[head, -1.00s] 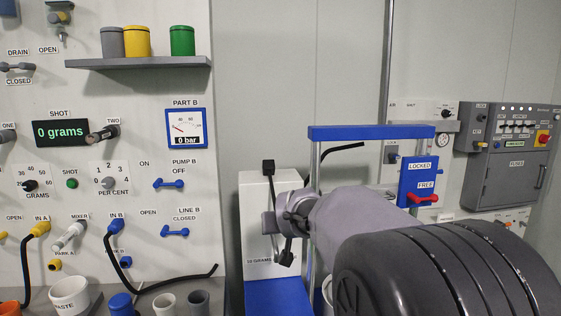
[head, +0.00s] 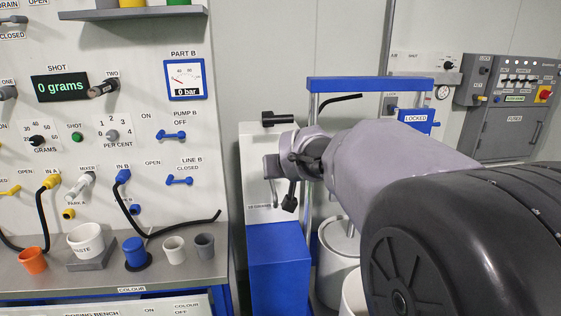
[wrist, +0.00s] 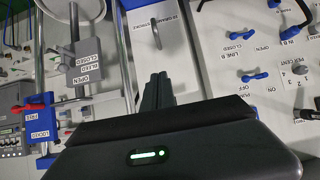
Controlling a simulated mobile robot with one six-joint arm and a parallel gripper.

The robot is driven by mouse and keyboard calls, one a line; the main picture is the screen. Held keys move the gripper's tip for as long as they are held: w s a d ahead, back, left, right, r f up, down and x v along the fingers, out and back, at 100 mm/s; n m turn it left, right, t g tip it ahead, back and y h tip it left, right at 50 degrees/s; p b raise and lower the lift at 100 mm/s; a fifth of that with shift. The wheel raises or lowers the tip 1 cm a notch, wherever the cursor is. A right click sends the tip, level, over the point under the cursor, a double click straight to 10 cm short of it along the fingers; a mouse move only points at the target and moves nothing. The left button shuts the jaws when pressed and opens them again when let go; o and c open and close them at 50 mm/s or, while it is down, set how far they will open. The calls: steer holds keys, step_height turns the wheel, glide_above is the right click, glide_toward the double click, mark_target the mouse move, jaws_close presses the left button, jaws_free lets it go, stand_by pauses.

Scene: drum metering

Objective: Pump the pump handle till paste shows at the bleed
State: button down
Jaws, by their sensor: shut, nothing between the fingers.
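A black grip (head: 280,118), which looks like the pump handle, stands out sideways above the white pump panel (head: 256,160) in the head view. My gripper (wrist: 158,82) is shut and empty in the wrist view. It points at the panel, near its grams-a-stroke label (wrist: 168,28), and looks apart from the grip. In the head view my wrist hides most of it. The bleed label (wrist: 87,62), marked open and closed, shows left of my fingers in the wrist view, beside a grey lever (wrist: 64,51). I cannot make out any paste there.
A blue-topped frame (head: 370,83) stands behind my arm, with a pale drum (head: 338,262) below. A blue block (head: 278,268) stands under the panel. The bench (head: 190,275) at left holds several cups.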

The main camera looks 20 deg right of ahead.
steer(key=s, duration=0.1)
steer(key=s+a+r, duration=0.1)
steer(key=s, duration=0.2)
steer(key=shift+s+a+r+p, duration=0.2)
steer(key=shift+s+r+p, duration=0.05)
steer(key=shift+s+p, duration=0.15)
stand_by(0.4)
steer(key=s+a+f+g+y, duration=0.1)
steer(key=s+a+f, duration=0.2)
steer(key=s, duration=0.6)
steer(key=s+a+f+g+y, duration=0.2)
steer(key=s+a+f, duration=0.1)
steer(key=s+a, duration=0.5)
steer(key=s+a+f+m+g+y, duration=0.1)
steer(key=s+a+f, duration=0.3)
steer(key=s, duration=0.6)
steer(key=shift+a+g+y, duration=0.5)
steer(key=shift+a, duration=0.6)
